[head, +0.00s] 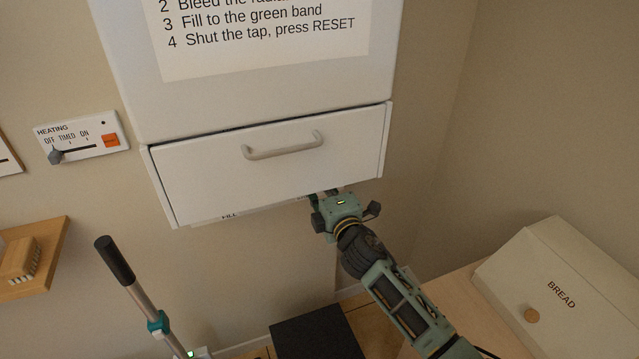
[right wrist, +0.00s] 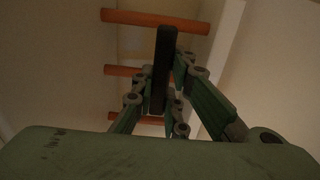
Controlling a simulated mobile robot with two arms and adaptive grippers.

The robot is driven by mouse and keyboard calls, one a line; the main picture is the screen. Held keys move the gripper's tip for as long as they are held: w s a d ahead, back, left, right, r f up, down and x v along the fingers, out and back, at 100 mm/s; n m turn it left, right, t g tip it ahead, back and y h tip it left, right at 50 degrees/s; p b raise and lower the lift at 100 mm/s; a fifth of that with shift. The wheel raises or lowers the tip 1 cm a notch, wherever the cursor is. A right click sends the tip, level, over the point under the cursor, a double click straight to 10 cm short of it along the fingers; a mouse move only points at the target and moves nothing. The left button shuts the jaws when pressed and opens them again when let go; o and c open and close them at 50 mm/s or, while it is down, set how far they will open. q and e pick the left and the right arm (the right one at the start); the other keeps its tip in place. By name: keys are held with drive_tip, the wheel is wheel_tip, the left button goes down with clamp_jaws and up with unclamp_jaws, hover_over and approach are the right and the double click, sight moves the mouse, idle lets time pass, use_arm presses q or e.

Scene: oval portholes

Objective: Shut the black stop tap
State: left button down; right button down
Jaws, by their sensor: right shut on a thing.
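The black stop tap shows in the right wrist view as a long dark lever (right wrist: 165,62) between my fingers. It crosses in front of copper-coloured pipes. My right gripper (right wrist: 163,90) is shut on this lever, with a finger on each side. In the head view my right gripper (head: 326,196) reaches up to the underside of the white boiler (head: 260,80). The tap itself is hidden there behind the boiler's lower edge and the gripper. My left gripper is not in view.
Three copper pipes (right wrist: 155,21) run across under the boiler, close to my fingers. The boiler's lower front panel has a handle (head: 283,146) and hangs just above the gripper. A bread bin (head: 560,290) stands at the right. A heating control (head: 82,138) is on the left wall.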

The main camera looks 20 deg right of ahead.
drive_tip(key=c, duration=1.7)
unclamp_jaws()
drive_tip(key=s, duration=1.2)
drive_tip(key=shift+d, duration=0.2)
drive_tip(key=shift+f, duration=0.1)
